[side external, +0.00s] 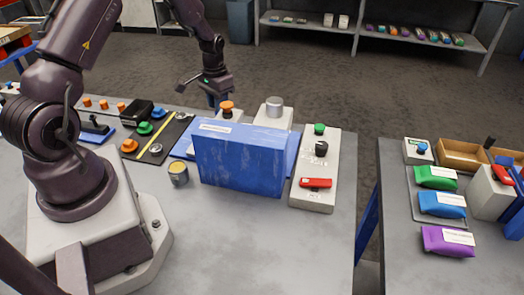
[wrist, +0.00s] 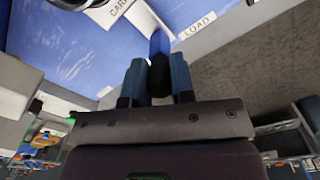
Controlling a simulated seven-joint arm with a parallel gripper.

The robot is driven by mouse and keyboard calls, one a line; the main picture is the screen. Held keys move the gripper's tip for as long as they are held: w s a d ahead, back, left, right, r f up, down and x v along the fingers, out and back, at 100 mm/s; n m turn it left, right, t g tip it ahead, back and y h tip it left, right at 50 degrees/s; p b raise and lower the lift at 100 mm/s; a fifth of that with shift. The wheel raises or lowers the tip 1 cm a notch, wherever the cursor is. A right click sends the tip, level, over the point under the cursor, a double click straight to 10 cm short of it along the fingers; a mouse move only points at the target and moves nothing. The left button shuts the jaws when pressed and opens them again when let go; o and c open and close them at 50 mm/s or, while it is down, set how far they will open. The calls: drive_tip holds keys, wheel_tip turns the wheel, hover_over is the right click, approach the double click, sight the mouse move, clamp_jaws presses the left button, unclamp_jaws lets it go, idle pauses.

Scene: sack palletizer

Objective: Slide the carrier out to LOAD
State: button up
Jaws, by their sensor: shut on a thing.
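A worn blue surface (wrist: 75,60) fills the upper left of the wrist view, beside a pale rail with a partly cut-off label (wrist: 110,12) starting "CAR". A white LOAD label (wrist: 197,25) lies to the right. My gripper (wrist: 158,75) is shut on a dark handle with a blue part (wrist: 159,45), between its two fingers. I take this for the carrier's handle. In the side view my gripper (side external: 213,98) is low behind the machine's upright blue panel (side external: 240,160), near an orange knob (side external: 227,106). That panel hides much of the carrier.
A control box (side external: 317,170) with green and black knobs and a red switch stands right of the panel. A small tin (side external: 178,173) is at its left. Coloured sacks (side external: 442,204) lie on the right table (side external: 400,265), across a gap. The front bench is clear.

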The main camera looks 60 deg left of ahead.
drive_tip(key=shift+s+a, duration=1.4)
drive_tip(key=shift+a, duration=0.05)
drive_tip(key=o, duration=1)
drive_tip(key=shift+o, duration=0.2)
drive_tip(key=shift+r, duration=2.25)
drive_tip(key=shift+r, duration=0.1)
wheel_tip(320, 180, up, 3)
drive_tip(key=shift+r, duration=0.15)
